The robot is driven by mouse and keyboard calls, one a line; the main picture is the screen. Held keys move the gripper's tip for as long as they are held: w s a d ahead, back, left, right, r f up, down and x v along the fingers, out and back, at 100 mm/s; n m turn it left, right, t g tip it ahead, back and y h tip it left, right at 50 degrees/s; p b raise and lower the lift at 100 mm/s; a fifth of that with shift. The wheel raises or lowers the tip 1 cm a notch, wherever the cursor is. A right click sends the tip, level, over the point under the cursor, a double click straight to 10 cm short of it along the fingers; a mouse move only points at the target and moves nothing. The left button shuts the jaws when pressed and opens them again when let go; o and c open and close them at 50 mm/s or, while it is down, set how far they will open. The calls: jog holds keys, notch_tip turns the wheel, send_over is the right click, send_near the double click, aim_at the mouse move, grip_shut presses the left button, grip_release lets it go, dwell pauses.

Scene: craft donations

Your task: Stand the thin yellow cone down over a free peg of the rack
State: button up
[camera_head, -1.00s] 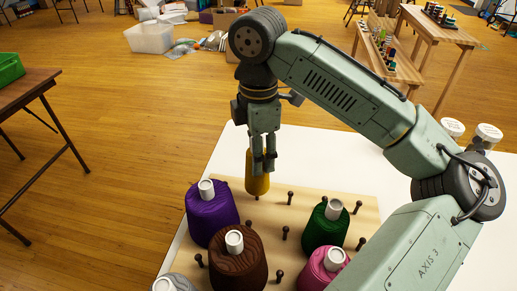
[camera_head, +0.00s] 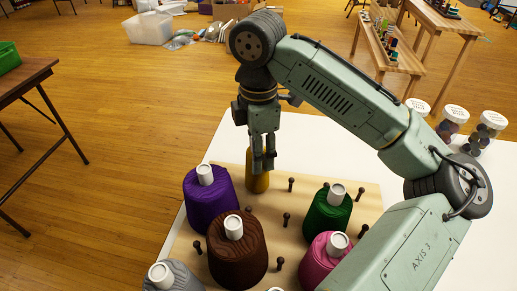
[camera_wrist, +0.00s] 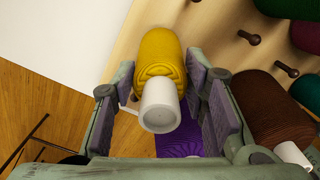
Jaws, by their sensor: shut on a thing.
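The thin yellow cone (camera_head: 257,178) is upright at the back left of the wooden rack (camera_head: 228,250). My gripper (camera_head: 264,166) is shut on its upper part. In the wrist view the yellow cone (camera_wrist: 161,57) lies between the two finger pads, its white tube end (camera_wrist: 160,105) towards the camera. I cannot tell whether its base touches the board or covers a peg. Free dark pegs show at the back (camera_head: 291,184), middle (camera_head: 286,219) and front (camera_head: 279,264).
A purple cone (camera_head: 208,203) stands close beside the yellow one. Brown (camera_head: 238,255), green (camera_head: 328,213), pink (camera_head: 324,255) and grey (camera_head: 172,279) cones stand on the rack. Lidded jars (camera_head: 453,125) stand at the right on the white table (camera_head: 310,140).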

jog(key=shift+f, duration=0.2)
dwell(0.3)
jog(key=o, duration=1.3)
jog(key=shift+c, duration=0.2)
notch_tip(320, 180, up, 12)
